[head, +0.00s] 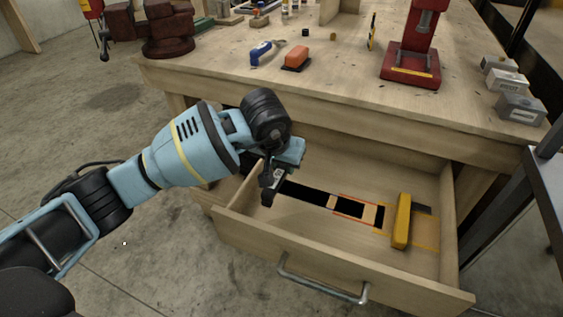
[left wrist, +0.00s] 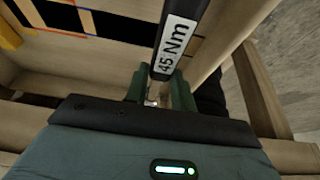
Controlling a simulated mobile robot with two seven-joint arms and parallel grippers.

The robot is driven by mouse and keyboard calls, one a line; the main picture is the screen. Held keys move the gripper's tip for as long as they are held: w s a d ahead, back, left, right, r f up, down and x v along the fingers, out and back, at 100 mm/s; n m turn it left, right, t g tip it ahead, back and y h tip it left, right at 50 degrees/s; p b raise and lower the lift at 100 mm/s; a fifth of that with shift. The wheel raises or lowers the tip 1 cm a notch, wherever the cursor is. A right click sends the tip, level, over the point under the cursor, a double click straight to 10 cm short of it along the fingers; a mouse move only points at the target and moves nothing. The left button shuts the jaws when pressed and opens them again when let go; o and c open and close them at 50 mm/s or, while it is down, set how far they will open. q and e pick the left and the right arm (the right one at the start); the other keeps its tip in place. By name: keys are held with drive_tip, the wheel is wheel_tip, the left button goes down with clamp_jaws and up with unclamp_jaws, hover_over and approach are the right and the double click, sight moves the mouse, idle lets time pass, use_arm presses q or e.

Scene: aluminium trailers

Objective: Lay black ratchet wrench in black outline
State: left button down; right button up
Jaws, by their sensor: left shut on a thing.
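A black ratchet wrench (left wrist: 179,35) with a white "45 Nm" label is held in my left gripper (left wrist: 160,92), which is shut on it. In the head view my left gripper (head: 275,178) is above the left part of the open drawer, and the wrench is mostly hidden there by the gripper. A long black outline (head: 305,194) lies on the drawer floor, running right from below the gripper; its left part is covered. Black patches of the outline also show in the left wrist view (left wrist: 60,16). My right gripper is not in view.
The wooden drawer (head: 330,262) has raised walls and a metal handle (head: 320,287). A yellow tool (head: 402,221) lies at its right. The workbench (head: 330,104) above bears blue pliers (head: 262,52), an orange block (head: 296,58) and a red press (head: 412,50).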

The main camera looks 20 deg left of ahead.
use_arm(q)
drive_tip(key=shift+w+f+b, duration=0.2)
drive_tip(key=shift+f+b, duration=0.15)
drive_tip(key=shift+f, duration=0.25)
drive_tip(key=shift+w+f, duration=0.1)
drive_tip(key=shift+f, duration=0.2)
drive_tip(key=shift+b+x, duration=1.5)
drive_tip(key=shift+x, duration=0.35)
drive_tip(key=c, duration=1.2)
unclamp_jaws()
drive_tip(key=shift+o, duration=0.6)
drive_tip(key=shift+f, duration=0.15)
